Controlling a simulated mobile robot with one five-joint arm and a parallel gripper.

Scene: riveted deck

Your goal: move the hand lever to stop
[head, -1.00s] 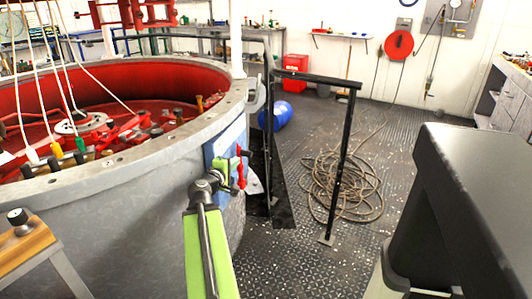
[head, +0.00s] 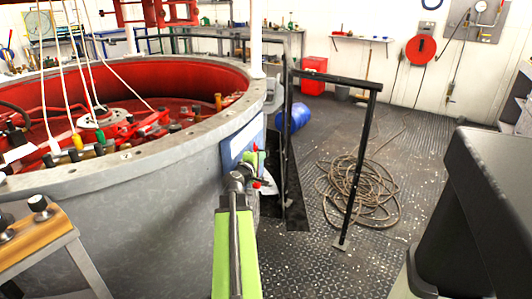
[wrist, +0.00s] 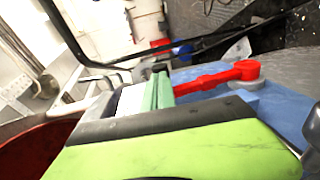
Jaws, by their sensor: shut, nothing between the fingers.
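The hand lever is a red bar with a round pivot end on a blue plate (wrist: 285,98). In the wrist view the lever (wrist: 208,80) lies across the plate, its narrow end near my gripper's fingers. In the head view only a small red part of the lever (head: 257,184) shows beside my gripper. My gripper (head: 252,160) is shut and empty, close to the blue plate on the tank's outer wall. Its green finger also shows in the wrist view (wrist: 156,91). I cannot tell whether it touches the lever. No stop mark is readable.
The large grey tank (head: 150,205) with a red inside fills the left. A black rail (head: 362,160) stands just beyond the plate. A coiled hose (head: 350,190) and a blue drum (head: 293,117) lie on the floor. A dark bench (head: 485,200) is at the right.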

